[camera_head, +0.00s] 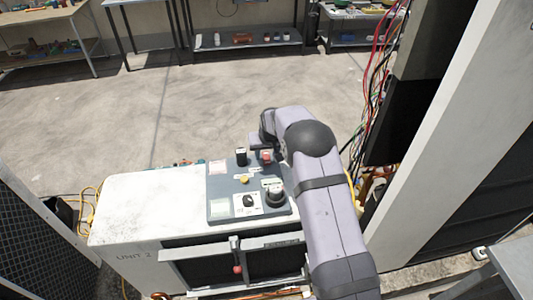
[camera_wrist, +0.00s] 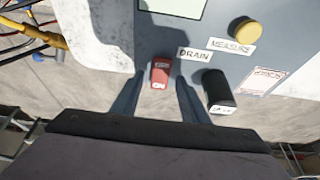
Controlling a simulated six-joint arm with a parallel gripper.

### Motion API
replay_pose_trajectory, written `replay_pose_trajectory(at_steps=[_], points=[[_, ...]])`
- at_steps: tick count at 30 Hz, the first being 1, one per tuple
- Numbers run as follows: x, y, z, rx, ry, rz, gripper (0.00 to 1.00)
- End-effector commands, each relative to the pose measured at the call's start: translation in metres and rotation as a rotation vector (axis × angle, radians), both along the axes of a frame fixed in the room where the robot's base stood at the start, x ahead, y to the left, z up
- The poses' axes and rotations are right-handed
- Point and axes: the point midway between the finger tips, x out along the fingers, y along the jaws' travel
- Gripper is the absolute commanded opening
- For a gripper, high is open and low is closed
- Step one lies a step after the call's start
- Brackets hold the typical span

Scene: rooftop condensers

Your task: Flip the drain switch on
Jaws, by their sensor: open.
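A red rocker switch (camera_wrist: 159,72) marked ON at its near end sits on the grey control panel (camera_wrist: 185,20), beside a label reading DRAIN (camera_wrist: 193,54). My gripper (camera_wrist: 157,88) is open, with one dark finger on each side of the switch in the wrist view; nothing is held. I cannot tell whether the fingers touch the panel. In the head view the red switch (camera_head: 266,157) shows at the panel's far edge, just beside my gripper (camera_head: 261,143), which my arm partly hides. Which way the rocker is tipped is unclear.
A black switch (camera_wrist: 217,90) stands close to the right finger in the wrist view. A yellow button (camera_wrist: 246,31) labelled MEASURE is nearby. A black knob (camera_head: 249,201) and a larger dial (camera_head: 275,195) sit nearer on the panel. Red cables (camera_head: 378,60) hang at the right.

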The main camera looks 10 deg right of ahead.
Motion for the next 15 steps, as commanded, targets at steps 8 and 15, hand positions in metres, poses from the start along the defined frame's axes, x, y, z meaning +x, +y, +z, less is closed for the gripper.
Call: replay_pose_trajectory(at_steps=[8,15], points=[[-0.0003,0.0001,0.0000,0.000,0.001,0.000,0.00],[0.0014,0.0000,-0.0006,-0.001,0.024,-0.001,0.00]])
